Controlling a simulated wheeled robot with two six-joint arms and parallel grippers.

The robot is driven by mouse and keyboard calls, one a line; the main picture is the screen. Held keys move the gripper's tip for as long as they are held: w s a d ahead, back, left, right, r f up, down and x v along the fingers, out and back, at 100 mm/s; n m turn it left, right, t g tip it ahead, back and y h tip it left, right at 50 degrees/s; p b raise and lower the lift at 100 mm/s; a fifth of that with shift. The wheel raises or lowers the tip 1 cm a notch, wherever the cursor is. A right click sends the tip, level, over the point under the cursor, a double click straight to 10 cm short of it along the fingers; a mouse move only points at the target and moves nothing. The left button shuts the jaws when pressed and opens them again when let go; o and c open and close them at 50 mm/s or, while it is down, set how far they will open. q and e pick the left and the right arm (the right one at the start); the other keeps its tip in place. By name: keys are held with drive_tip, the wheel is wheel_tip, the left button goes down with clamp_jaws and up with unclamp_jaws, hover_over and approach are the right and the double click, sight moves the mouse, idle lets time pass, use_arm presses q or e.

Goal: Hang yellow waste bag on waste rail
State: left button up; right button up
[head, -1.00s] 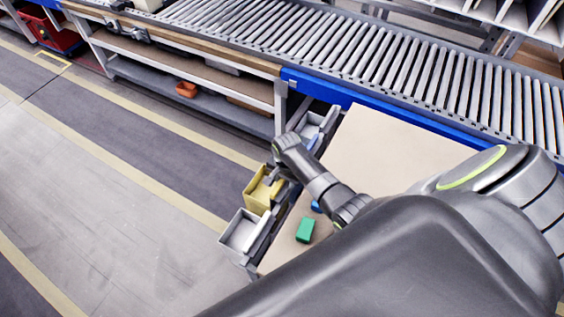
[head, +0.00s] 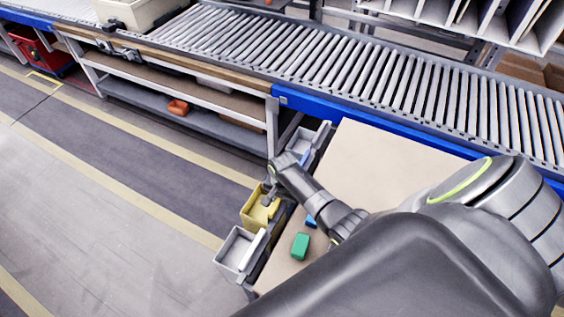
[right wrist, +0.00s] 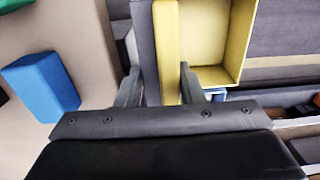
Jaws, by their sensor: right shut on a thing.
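The yellow waste bag (head: 251,212) looks like an open, stiff yellow box. It is at the left edge of the table, in line with the grey bins. My right gripper (head: 270,199) reaches down to its table-side wall. In the right wrist view, my right gripper (right wrist: 160,88) is shut on that wall of the yellow bag (right wrist: 212,40), whose inside looks empty. A dark grey strip (right wrist: 145,50), seemingly the waste rail, runs beside this wall between the fingers. I cannot tell whether the bag's edge hooks over it. My left gripper is not in view.
An open grey bin (head: 238,252) is just in front of the bag, and another (head: 308,138) is farther back. A green block (head: 300,245) and a blue block (right wrist: 42,85) lie on the table (head: 365,160). A roller conveyor (head: 400,85) runs behind. The floor at left is clear.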

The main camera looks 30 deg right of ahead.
drive_tip(key=shift+f+b, duration=0.95)
drive_tip(key=shift+f, duration=0.3)
idle(0.3)
drive_tip(key=o, duration=1.1)
drive_tip(key=shift+c, duration=0.2)
wheel_tip(320, 180, up, 10)
drive_tip(key=p, duration=0.9)
drive_tip(key=shift+f, duration=0.25)
drive_tip(key=shift+r, duration=0.2)
wheel_tip(320, 180, up, 8)
drive_tip(key=shift+s+f, duration=0.15)
drive_tip(key=shift+f, duration=0.1)
